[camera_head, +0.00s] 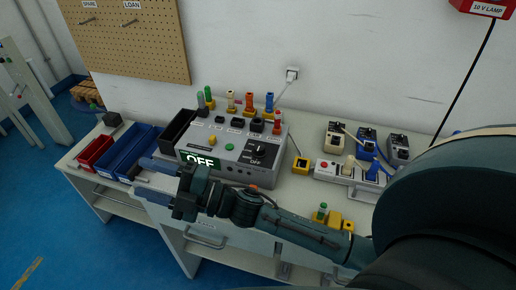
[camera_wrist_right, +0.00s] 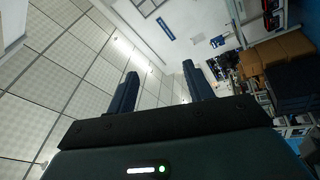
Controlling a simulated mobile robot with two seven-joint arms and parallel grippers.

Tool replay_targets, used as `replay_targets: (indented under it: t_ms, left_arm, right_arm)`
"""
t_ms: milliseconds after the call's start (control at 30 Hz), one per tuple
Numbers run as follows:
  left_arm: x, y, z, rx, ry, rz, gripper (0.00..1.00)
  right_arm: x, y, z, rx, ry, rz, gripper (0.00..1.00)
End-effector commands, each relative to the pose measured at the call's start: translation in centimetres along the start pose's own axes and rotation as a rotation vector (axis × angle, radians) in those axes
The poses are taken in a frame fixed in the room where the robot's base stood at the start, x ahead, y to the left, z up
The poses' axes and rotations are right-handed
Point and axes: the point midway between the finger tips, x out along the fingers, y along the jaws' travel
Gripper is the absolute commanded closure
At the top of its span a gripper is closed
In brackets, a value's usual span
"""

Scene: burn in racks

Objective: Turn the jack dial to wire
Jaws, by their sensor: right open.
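The jack dial (camera_head: 258,149) is a black knob on a dark square plate, on the sloped top of a grey test box (camera_head: 236,172). Its markings are too small to read. A green display (camera_head: 200,160) on the box front reads OFF. My right gripper (camera_head: 144,177) is open and empty in front of the box's left end, to the left of the dial, with its fingers pointing left. Its two blue fingers also show apart in the right wrist view (camera_wrist_right: 160,88), with nothing between them. My left gripper is not in view.
Several coloured plugs (camera_head: 249,102) stand along the back of the box. Red (camera_head: 95,152) and blue (camera_head: 125,151) bins sit at the left. My right arm covers the front right.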

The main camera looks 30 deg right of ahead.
Motion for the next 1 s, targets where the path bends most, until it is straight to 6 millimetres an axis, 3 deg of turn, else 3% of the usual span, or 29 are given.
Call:
replay_targets:
  t_ms: [100,200,333,467,567,700,800,900,1000]
  left_arm:
    - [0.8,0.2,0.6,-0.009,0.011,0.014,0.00]
    - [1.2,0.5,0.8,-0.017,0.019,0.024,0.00]
    - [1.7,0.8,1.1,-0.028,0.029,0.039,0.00]
    - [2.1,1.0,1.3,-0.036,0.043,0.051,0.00]
    - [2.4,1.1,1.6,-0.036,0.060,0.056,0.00]
    - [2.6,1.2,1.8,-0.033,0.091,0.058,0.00]
    - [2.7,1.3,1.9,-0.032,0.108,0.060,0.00]
    - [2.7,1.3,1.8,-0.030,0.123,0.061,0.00]
    - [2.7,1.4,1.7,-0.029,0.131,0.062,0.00]
  right_arm:
    - [2.2,0.8,-2.6,-0.346,0.312,-0.040,0.48]
    - [2.4,0.5,-4.0,-0.621,0.564,-0.099,0.48]
    - [1.1,-0.4,-3.4,-0.958,0.871,-0.223,0.48]
    - [-1.5,-0.2,0.1,-1.257,1.153,-0.407,0.48]
    - [-4.1,1.4,4.0,-1.452,1.355,-0.592,0.48]
    - [-8.3,6.4,9.9,-1.629,1.591,-0.906,0.48]
    - [-11.2,10.8,12.9,-1.669,1.700,-1.125,0.48]
    - [-13.4,14.5,14.5,-1.663,1.761,-1.294,0.48]
    - [-14.8,16.8,15.2,-1.644,1.791,-1.393,0.48]
